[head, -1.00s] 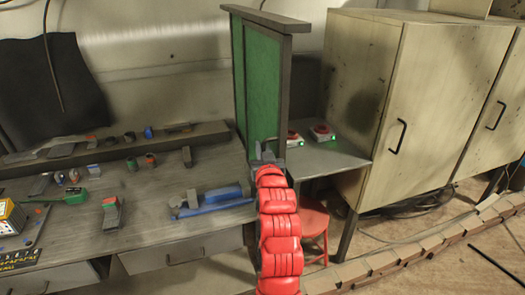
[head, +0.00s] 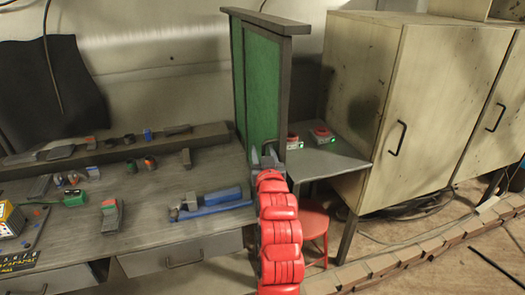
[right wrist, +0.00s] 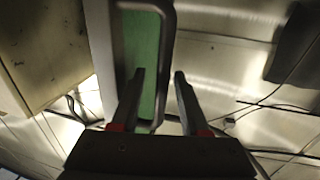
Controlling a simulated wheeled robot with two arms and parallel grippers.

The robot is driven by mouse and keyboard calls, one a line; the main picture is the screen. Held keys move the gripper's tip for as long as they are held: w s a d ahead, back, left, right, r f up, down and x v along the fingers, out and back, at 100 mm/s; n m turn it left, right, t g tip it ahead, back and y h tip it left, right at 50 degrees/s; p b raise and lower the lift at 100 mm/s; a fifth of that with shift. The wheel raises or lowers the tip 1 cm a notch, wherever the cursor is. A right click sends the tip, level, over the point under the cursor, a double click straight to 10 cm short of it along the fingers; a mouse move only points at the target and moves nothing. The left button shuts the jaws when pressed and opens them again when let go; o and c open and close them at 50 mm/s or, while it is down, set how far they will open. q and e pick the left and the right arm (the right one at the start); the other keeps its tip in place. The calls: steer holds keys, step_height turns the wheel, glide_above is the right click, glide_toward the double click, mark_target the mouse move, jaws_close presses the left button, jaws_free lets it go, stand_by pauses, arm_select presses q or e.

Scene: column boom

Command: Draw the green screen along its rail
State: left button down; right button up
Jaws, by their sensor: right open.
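The green screen (head: 262,85) is an upright panel in a dark grey frame, under a grey top rail (head: 264,20), at the right end of the workbench. My right gripper (head: 264,153) is at the lower part of the screen, open and empty. In the right wrist view the green screen (right wrist: 147,45) is ahead, with a dark curved bar, apparently its handle (right wrist: 168,50), in line with the gap between my open fingers (right wrist: 159,73). I cannot tell whether the bar is fully between them. My left gripper is out of view.
The workbench (head: 150,215) holds several tools, including a blue one (head: 215,200). A side table (head: 325,160) with two red-topped devices stands right of the screen. A red stool (head: 312,222) is below it, and tall cabinets (head: 425,110) stand further right.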

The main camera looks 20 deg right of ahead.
steer(key=s+a+p, duration=0.2)
steer(key=s+p, duration=1.3)
steer(key=s, duration=0.1)
steer(key=shift+s+a, duration=0.15)
steer(key=shift+a, duration=0.2)
